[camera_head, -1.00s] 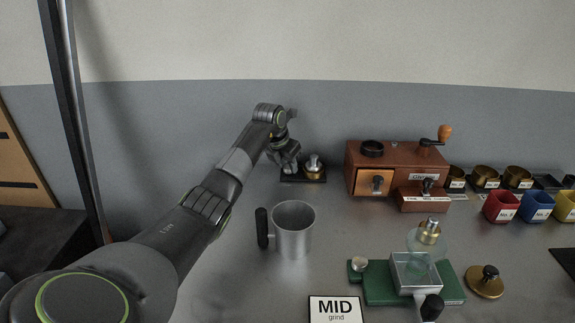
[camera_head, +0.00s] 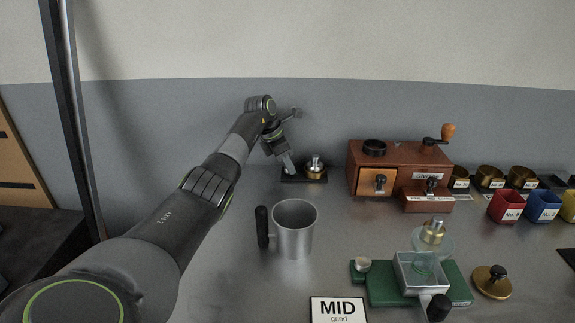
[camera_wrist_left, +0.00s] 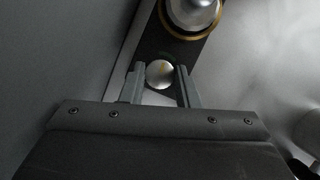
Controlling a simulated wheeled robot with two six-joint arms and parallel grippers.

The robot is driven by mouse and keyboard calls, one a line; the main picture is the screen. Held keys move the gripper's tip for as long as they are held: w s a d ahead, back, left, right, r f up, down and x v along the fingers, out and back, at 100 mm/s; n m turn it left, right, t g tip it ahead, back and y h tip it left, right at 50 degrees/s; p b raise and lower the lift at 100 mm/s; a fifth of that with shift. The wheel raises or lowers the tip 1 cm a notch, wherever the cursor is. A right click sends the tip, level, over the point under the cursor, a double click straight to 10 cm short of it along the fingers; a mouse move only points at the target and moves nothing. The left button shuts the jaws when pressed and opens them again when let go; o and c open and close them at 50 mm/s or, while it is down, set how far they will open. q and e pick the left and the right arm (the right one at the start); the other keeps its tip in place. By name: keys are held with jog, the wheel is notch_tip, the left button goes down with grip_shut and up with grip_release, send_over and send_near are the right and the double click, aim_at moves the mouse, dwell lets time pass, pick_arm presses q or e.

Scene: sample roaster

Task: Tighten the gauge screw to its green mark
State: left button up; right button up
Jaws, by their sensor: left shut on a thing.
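The gauge is a small black plate (camera_head: 303,178) at the back of the bench, with a silver-topped brass piece (camera_head: 315,167) on its right end. In the left wrist view the gauge screw (camera_wrist_left: 159,74) is a round silver head with a small orange line on it. A faint green mark (camera_wrist_left: 168,56) shows on the black plate just beyond the screw. My left gripper (camera_head: 289,169) reaches down to the plate's left end. In the wrist view its two fingers (camera_wrist_left: 160,80) stand on either side of the screw head, shut on it. The right gripper is out of view.
A steel mug (camera_head: 294,230) with a black handle stands in front of the gauge. A wooden grinder (camera_head: 398,168) is to the right.

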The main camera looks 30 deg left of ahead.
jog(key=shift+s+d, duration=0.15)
pick_arm(q)
jog(key=o, duration=0.7)
jog(key=shift+r, duration=0.1)
jog(key=shift+a+r, duration=0.15)
jog(key=shift+r, duration=0.15)
jog(key=v, duration=1.6)
jog(key=shift+s+r, duration=0.25)
jog(key=shift+r, duration=0.05)
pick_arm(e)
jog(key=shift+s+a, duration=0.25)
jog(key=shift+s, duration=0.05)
